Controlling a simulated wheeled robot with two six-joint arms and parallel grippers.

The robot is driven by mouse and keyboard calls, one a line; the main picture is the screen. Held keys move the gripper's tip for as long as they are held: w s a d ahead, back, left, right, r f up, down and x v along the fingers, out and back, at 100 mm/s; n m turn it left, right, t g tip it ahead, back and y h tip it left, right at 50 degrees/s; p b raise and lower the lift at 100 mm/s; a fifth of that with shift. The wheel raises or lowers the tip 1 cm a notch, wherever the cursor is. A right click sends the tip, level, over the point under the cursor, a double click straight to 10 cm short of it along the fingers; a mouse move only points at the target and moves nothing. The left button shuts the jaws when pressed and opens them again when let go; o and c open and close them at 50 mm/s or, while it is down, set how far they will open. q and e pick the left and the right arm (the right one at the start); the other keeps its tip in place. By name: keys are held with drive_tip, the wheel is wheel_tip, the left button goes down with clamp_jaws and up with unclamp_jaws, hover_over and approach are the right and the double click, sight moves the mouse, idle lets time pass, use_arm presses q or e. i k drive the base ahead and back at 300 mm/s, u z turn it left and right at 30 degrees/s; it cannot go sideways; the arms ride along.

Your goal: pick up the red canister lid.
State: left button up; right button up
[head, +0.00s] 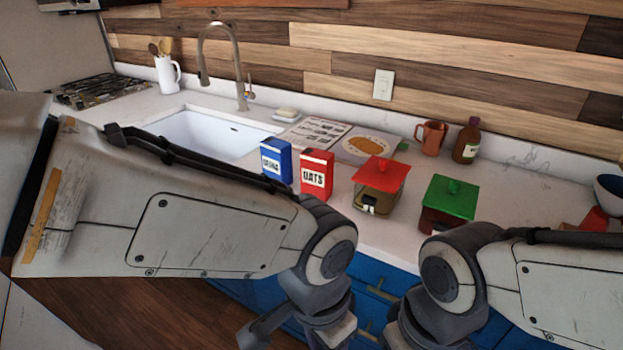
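The red canister lid (381,174) is a flat square lid with a small knob. It sits on a squat, see-through canister (372,202) with a small dark and white label, near the counter's front edge. My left arm reaches in from the left, and its wrist bends down in front of the counter, below and left of the lid. My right arm's wrist bends down at the bottom, right of centre. The fingers of both grippers are cut off by the bottom edge. Neither arm touches the lid.
A green-lidded canister (449,205) stands just right, a red OATS box (315,175) and blue box (276,160) left. Behind are an open book (322,131), copper mug (431,137) and brown bottle (467,141). A bowl (609,196) is far right. The sink (208,135) is left.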

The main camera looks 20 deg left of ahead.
sight(384, 174)
drive_tip(key=k, duration=0.45)
drive_tip(key=u, duration=1)
drive_tip(key=i, duration=1.35)
drive_tip(key=z, duration=0.5)
